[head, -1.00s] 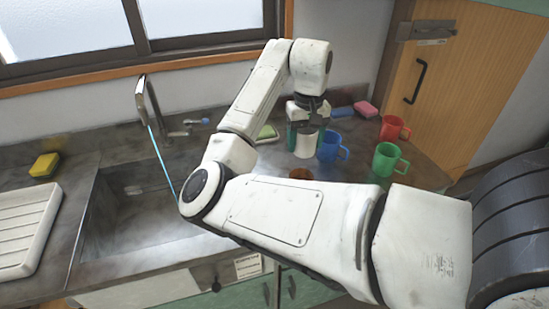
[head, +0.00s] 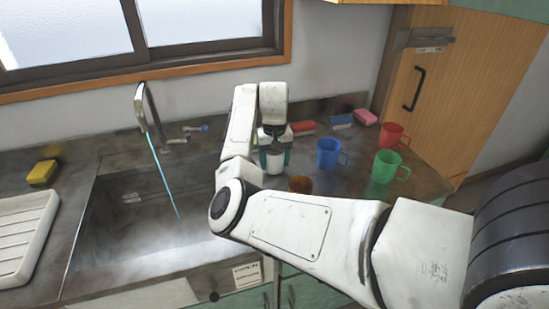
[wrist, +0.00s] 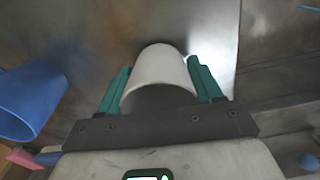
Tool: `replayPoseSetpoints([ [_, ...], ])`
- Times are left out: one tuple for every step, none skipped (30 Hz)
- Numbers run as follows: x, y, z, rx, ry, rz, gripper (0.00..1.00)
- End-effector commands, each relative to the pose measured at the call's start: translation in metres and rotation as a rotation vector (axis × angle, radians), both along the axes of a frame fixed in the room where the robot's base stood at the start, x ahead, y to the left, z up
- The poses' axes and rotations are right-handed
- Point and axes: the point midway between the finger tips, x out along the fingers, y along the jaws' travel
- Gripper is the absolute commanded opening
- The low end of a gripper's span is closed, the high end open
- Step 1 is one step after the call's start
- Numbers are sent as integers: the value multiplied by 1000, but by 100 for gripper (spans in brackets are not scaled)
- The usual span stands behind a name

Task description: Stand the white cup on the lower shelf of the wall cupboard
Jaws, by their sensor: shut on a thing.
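The white cup (head: 273,163) is between the green fingers of my gripper (head: 273,158), just right of the sink in the head view. In the wrist view my gripper (wrist: 160,88) is shut on the cup (wrist: 160,72), one finger on each side. Whether the cup's base touches the counter I cannot tell. Of the wall cupboard, only what looks like a bottom edge (head: 400,2) shows at the top of the head view; its shelves are out of view.
Blue (head: 329,153), green (head: 386,166) and red (head: 393,136) mugs stand to the right, with a brown cup (head: 300,184) near my forearm. Sponges (head: 365,116) lie along the wall. The running tap (head: 146,105) and sink (head: 140,225) are left.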

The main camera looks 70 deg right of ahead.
Motion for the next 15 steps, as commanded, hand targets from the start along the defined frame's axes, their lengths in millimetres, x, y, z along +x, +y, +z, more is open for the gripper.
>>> replayPoseSetpoints([
  [0,0,-1,1,1,0,35],
  [0,1,-3,1,1,0,35],
  [0,0,-4,0,0,-1,35],
  [0,0,-5,0,0,-1,35],
  [0,0,-5,-1,-1,-1,35],
  [0,0,-5,-1,-1,-1,35],
  [0,0,-5,-1,-1,-1,35],
  [0,0,-5,-1,-1,-1,35],
  [0,0,-5,-1,-1,-1,35],
  [0,0,-5,-1,-1,-1,35],
  [0,0,-6,0,0,0,35],
  [0,0,-7,-1,1,0,35],
  [-1,0,-8,-1,1,-1,35],
  [-1,0,-9,-1,1,-1,35],
  [0,0,-8,-1,0,-1,67],
])
